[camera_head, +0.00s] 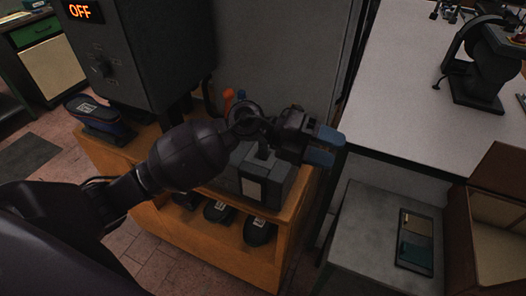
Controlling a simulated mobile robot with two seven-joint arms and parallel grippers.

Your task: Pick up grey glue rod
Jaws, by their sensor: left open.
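I cannot make out a grey glue rod in the head view. My left arm comes in from the left, and its gripper (324,147) has blue fingertips and is open. It hangs above the right end of an orange wooden cabinet (262,268). A grey box (279,188) with a pale label stands on the cabinet, partly hidden behind my left gripper and wrist. An orange object (228,99) shows behind my wrist, mostly covered. What lies directly behind the gripper and forearm is hidden. My right gripper is not in view.
A dark machine (160,50) with a lit OFF display stands at the left. Dark shoes (259,231) sit on the cabinet's lower shelf. A pale worktop (410,90) at the right holds a black machine (480,75). A lower grey surface holds a tray (415,242).

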